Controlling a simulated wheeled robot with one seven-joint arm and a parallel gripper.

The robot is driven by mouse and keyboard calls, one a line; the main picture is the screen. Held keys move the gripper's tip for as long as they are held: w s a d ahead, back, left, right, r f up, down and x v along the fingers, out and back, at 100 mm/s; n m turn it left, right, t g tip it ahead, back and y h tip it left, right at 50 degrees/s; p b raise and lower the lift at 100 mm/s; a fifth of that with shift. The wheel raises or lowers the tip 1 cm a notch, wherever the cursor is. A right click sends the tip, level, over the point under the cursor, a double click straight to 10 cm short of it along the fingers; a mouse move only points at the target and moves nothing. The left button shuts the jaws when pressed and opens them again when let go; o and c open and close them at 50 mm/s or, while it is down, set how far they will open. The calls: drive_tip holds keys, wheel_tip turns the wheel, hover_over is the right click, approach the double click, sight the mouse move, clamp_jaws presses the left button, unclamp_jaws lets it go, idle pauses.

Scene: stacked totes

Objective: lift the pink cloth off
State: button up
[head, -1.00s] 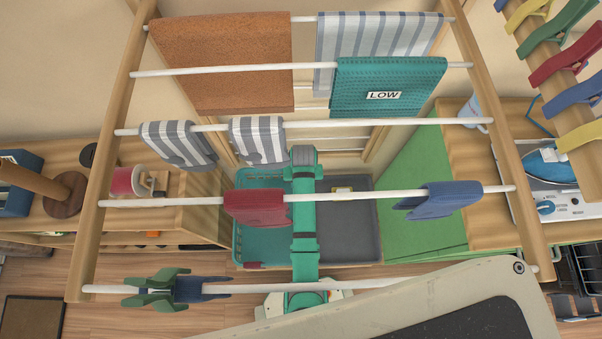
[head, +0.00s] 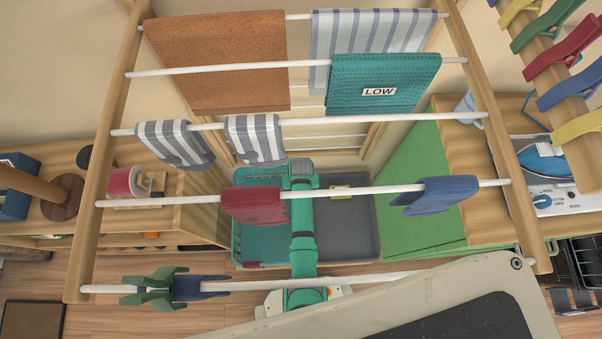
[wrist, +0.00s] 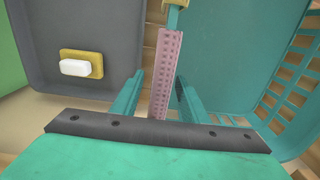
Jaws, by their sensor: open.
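The pink cloth (wrist: 166,75) shows in the wrist view as a narrow, waffle-patterned strip between the grey tote (wrist: 98,18) and the teal basket (wrist: 235,45). My gripper (wrist: 157,82) is open, with one teal finger on each side of the strip. I cannot tell whether either finger touches it. In the head view the teal basket (head: 238,225) and grey tote (head: 365,240) stand side by side beyond a drying rack. My green arm covers the place between them, so I cannot make out the pink strip or my fingertips there.
The rack's white rods (head: 360,191) cross in front of my arm. A dark red cloth (head: 253,205) and a blue cloth (head: 442,196) hang on one rod. A yellow sponge with a white block (wrist: 82,65) lies in the grey tote.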

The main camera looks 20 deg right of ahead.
drive_tip(key=shift+c, duration=0.6)
clamp_jaws()
